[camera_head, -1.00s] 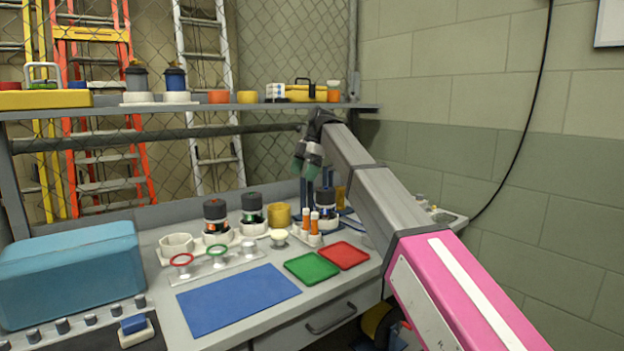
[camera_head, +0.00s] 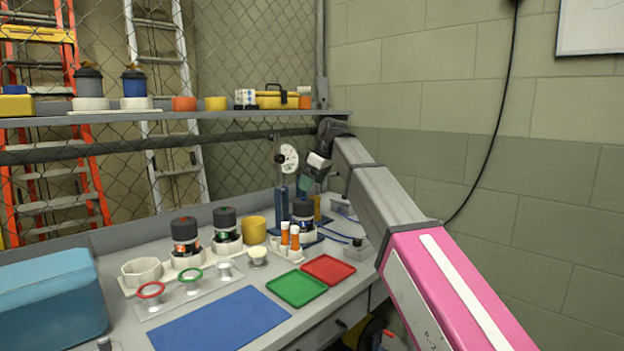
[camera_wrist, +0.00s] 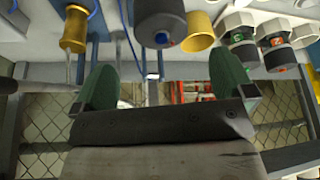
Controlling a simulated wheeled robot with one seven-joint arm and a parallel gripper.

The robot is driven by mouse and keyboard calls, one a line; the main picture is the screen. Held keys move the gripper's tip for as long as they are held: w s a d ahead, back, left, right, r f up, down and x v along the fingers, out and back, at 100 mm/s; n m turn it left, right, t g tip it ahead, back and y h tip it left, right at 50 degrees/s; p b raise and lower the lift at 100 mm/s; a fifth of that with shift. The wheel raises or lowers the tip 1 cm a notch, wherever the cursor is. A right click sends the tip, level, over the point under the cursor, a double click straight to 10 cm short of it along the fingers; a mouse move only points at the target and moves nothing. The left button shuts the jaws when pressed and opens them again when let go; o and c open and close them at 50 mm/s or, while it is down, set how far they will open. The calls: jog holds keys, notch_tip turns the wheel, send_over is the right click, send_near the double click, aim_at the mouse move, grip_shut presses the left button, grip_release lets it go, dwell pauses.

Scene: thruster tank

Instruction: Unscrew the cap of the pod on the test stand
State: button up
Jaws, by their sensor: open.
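My gripper (camera_head: 308,180) is open and empty, held in the air above the back right of the bench. Its two green fingers show wide apart in the wrist view (camera_wrist: 164,82). The pod (camera_head: 303,226) with a dark cap (camera_head: 303,207) and a blue marking stands below it, by the blue posts of the test stand (camera_head: 281,206). In the wrist view the dark pod (camera_wrist: 160,24) appears beyond the fingers, apart from them. The cap is on the pod. The arm hides part of the stand.
Two more dark-capped pods (camera_head: 185,235) (camera_head: 226,222) stand left in white holders. A yellow cup (camera_head: 255,229), orange tubes (camera_head: 290,235), a green tray (camera_head: 296,289), a red tray (camera_head: 328,269) and a blue mat (camera_head: 221,320) are nearby. A shelf (camera_head: 170,118) runs behind.

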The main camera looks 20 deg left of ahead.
aim_at(305, 199)
jog(key=x, duration=0.9)
jog(key=shift+a+f, duration=0.1)
jog(key=shift+f, duration=0.3)
jog(key=c, duration=0.9)
jog(key=shift+o, duration=0.3)
jog(key=n+g, duration=0.2)
jog(key=n, duration=0.4)
jog(key=shift+a, duration=0.1)
jog(key=n+g, duration=0.1)
jog(key=n, duration=0.1)
jog(key=n+g+h, duration=0.1)
jog(key=n, duration=0.2)
jog(key=shift+n+h, duration=0.3)
